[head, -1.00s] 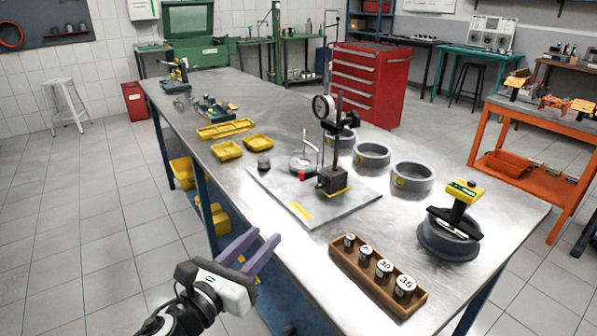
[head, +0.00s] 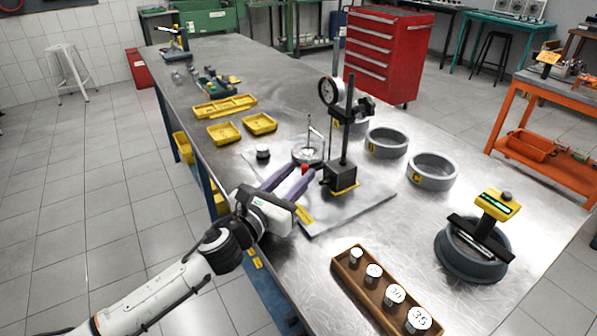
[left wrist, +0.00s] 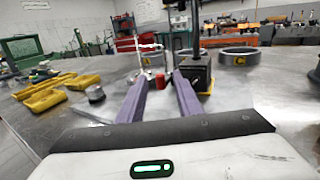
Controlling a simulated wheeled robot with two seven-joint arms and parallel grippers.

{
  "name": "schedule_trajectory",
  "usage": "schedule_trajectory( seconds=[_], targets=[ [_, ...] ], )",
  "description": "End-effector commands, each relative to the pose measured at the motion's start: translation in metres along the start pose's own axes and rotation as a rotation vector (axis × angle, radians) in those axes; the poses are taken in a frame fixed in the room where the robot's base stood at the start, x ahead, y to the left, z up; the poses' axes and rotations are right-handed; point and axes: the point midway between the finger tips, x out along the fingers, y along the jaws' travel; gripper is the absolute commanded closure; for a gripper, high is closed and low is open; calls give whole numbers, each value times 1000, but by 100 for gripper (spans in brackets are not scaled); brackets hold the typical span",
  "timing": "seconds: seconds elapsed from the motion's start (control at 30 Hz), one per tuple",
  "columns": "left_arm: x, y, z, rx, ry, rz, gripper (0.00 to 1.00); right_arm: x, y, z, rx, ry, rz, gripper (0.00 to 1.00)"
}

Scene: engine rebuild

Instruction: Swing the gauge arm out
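The dial gauge (head: 330,91) is held on a short side arm from the black upright post (head: 348,125). The post stands on a black block base (head: 340,177) on a grey plate (head: 362,204). The dial is above a round silver piece (head: 307,153) with a thin upright rod. A small red part (head: 304,168) sits beside the base. My left gripper (head: 299,176) has its purple fingers apart, pointing at the red part. In the left wrist view, the red part (left wrist: 161,81) shows between and beyond the fingertips, with the black base (left wrist: 195,72) just right. My right gripper is not in view.
Grey rings (head: 432,171) stand behind the plate. A wooden block with several numbered weights (head: 385,292) and a dark ring with a yellow-topped tool (head: 473,250) are at the front right.

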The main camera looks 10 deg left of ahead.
Motion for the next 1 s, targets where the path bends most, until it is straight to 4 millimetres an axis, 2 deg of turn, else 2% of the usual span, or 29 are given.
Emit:
schedule_trajectory(
  seconds=[0.13, 0.4, 0.43, 0.6, 1.0],
  targets=[
    [10, -1, 0, 0, 0, -2, 68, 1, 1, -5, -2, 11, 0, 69],
    [11, -1, 0, 0, 0, -2, 68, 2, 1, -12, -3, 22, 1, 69],
    [11, -1, 0, 0, 0, -1, 70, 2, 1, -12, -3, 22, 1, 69],
    [11, 0, 0, 0, 0, -1, 98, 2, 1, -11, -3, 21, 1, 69],
    [9, 6, -1, 3, 1, -12, 100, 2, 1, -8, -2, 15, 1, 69]
  ],
)
